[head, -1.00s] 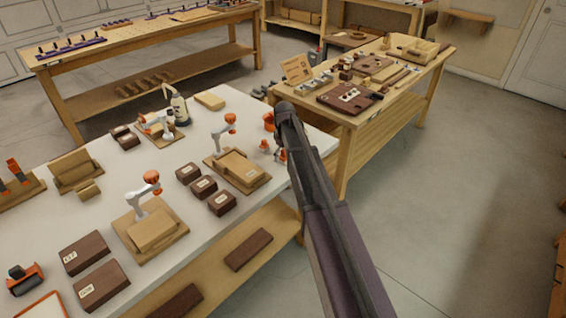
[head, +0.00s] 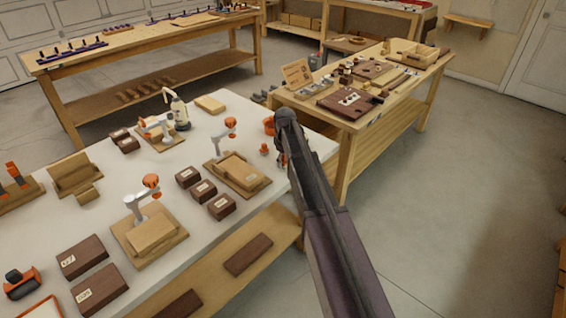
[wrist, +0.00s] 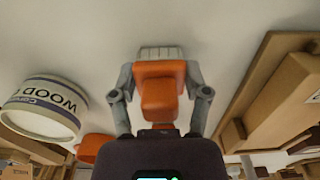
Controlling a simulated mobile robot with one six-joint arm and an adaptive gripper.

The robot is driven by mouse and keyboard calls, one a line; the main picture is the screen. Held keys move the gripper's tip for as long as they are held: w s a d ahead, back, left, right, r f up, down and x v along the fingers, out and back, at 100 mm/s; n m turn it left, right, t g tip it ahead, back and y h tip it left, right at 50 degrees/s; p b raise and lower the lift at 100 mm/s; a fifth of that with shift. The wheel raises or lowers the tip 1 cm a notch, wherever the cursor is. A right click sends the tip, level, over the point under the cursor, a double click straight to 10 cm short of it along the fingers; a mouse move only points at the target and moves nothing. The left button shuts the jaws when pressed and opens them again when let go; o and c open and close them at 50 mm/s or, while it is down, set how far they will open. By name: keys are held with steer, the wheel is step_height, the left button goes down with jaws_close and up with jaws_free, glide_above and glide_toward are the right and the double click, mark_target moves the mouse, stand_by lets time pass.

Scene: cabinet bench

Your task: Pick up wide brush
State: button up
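The wide brush (wrist: 159,90) has an orange body and pale bristles at its far end. In the wrist view it lies between the two grey fingers of my gripper (wrist: 160,72). One finger is on each side, close against the brush's edges. I cannot tell whether they press on it or leave a thin gap. In the head view my gripper (head: 283,157) is low over the right end of the white bench (head: 228,107), and my arm hides most of it and of the brush.
A white tin with a "WOOD" label (wrist: 45,108) stands left of my gripper, beside an orange object (wrist: 92,147). A wooden fixture (wrist: 285,90) is close on the right. Dark boxes (head: 188,177) and small robot-arm models stand further left on the bench.

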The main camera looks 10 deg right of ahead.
steer(key=shift+c, duration=1.2)
steer(key=shift+r, duration=0.15)
step_height(320, 180, up, 4)
steer(key=p, duration=0.3)
steer(key=shift+f+p, duration=0.25)
steer(key=shift+p, duration=0.1)
steer(key=s+r+p, duration=0.1)
steer(key=s, duration=1.5)
steer(key=shift+r, duration=0.1)
steer(key=shift+o, duration=1.2)
steer(key=shift+c, duration=0.8)
